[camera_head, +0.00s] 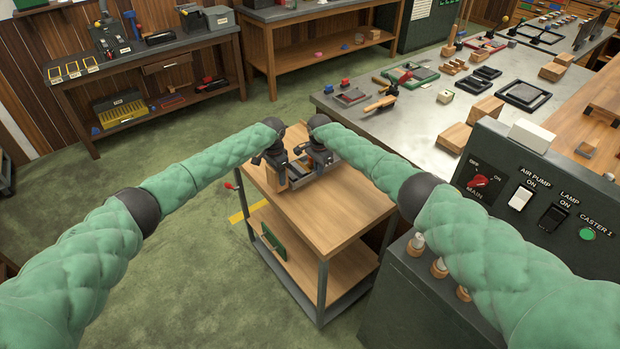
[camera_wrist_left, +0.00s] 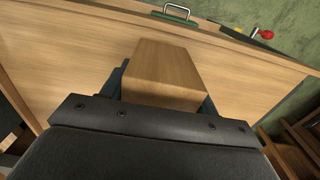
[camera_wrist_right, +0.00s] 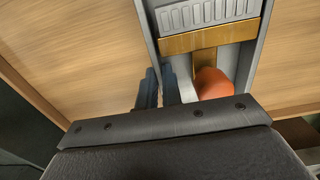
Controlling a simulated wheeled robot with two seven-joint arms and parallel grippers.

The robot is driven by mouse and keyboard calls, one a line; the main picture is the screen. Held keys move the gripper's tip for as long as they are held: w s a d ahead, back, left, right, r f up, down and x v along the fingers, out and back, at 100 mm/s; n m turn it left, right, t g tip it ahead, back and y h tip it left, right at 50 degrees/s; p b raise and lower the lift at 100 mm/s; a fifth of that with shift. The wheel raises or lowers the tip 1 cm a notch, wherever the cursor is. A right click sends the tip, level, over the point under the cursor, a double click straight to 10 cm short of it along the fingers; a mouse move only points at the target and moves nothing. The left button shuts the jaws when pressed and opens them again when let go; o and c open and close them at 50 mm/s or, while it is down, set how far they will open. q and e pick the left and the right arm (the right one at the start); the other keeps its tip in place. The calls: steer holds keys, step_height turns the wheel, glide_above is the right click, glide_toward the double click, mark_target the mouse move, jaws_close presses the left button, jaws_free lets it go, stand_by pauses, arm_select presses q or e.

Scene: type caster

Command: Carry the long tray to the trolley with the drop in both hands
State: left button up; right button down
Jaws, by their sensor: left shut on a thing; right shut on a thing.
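The trolley (camera_head: 330,215) has a wooden top and a lower shelf. A grey metal tray (camera_wrist_right: 149,35) with raised side walls shows in the right wrist view, over the wooden top. It holds a ribbed grey piece, a brass bar (camera_wrist_right: 200,42) and an orange rounded piece (camera_wrist_right: 212,83). My right gripper (camera_head: 318,167) is shut on the tray's side wall. My left gripper (camera_head: 276,168) is beside it, shut on a wooden block (camera_wrist_left: 165,72). In the head view the grippers hide much of the tray, and I cannot tell whether the block is joined to it.
A large metal-topped table (camera_head: 420,125) with several tools and blocks stands right of the trolley. A dark control box (camera_head: 545,200) is at the front right. Workbenches (camera_head: 150,65) stand along the back. Green floor (camera_head: 190,265) is open left of the trolley. The trolley top's near part is clear.

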arm_select(q)
steer(key=shift+s, duration=0.3)
arm_select(e)
steer(key=shift+s, duration=0.3)
arm_select(q)
steer(key=shift+f+b, duration=0.1)
steer(key=shift+b, duration=0.35)
arm_select(e)
steer(key=shift+f, duration=0.15)
arm_select(q)
steer(key=shift+w+a+f+b, duration=0.1)
steer(key=shift+w+f+b, duration=0.1)
steer(key=shift+f, duration=0.2)
steer(key=shift+w+f+b, duration=0.1)
steer(key=shift+f+b, duration=0.1)
steer(key=shift+f, duration=0.15)
arm_select(e)
steer(key=shift+w+f, duration=0.25)
steer(key=shift+f, duration=0.45)
arm_select(q)
steer(key=shift+s+f+b, duration=0.15)
steer(key=shift+b, duration=0.15)
arm_select(e)
steer(key=shift+s+f, duration=0.1)
steer(key=shift+f, duration=0.05)
steer(key=shift+f, duration=0.1)
